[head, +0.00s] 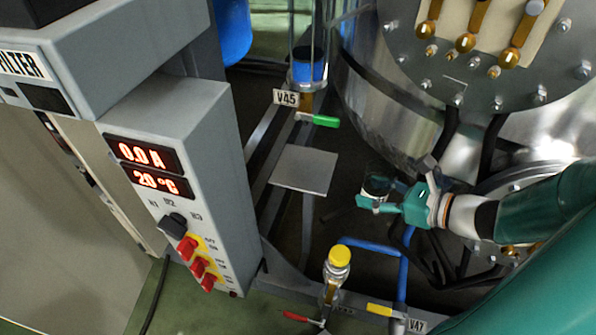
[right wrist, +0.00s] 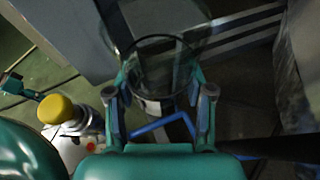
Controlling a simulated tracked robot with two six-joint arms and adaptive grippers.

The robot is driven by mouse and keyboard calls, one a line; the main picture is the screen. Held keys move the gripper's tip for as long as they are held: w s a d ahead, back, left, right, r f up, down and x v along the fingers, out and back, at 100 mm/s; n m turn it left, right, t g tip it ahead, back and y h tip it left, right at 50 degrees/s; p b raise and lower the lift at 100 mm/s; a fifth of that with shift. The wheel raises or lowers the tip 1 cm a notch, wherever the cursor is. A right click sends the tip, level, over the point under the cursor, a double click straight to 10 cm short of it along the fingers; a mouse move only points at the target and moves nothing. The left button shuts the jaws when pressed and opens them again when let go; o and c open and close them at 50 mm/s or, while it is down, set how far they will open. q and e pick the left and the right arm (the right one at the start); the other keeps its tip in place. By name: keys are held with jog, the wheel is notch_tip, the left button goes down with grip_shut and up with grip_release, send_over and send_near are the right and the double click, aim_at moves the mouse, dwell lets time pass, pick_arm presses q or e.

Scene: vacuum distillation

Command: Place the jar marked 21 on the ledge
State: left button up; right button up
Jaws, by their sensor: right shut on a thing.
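My right gripper (head: 377,194) comes in from the right in the head view and is shut on a small clear glass jar (head: 376,185). The jar is held in the air, to the right of the ledge and apart from it. In the right wrist view the jar (right wrist: 158,68) sits between the two fingers of the gripper (right wrist: 160,92); its number cannot be read. The ledge is probably the flat, bare grey square plate (head: 304,170) below the V45 valve. My left gripper is not in the head view.
A grey control box (head: 180,180) with red displays stands left of the plate. The green V45 valve handle (head: 325,121) is just above it. A yellow-capped fitting (head: 339,257) and blue pipes (head: 370,247) stand below. A large steel vessel (head: 400,115) is behind my gripper.

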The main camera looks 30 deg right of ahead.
jog(key=b, duration=0.2)
send_near(305, 167)
jog(key=w, duration=0.2)
jog(key=w+a, duration=0.1)
jog(key=w+a+r, duration=0.1)
jog(key=w, duration=0.1)
jog(key=shift+w, duration=0.35)
jog(key=w, duration=0.1)
jog(key=w+a, duration=0.1)
jog(key=w, duration=0.1)
jog(key=shift+a+b, duration=0.1)
jog(key=shift+b, duration=0.3)
jog(key=shift+f+b, duration=0.4)
jog(key=shift+f, duration=0.4)
jog(key=shift+r, duration=0.1)
jog(key=shift+f, duration=0.2)
jog(key=o, duration=1.3)
jog(key=shift+r, duration=0.1)
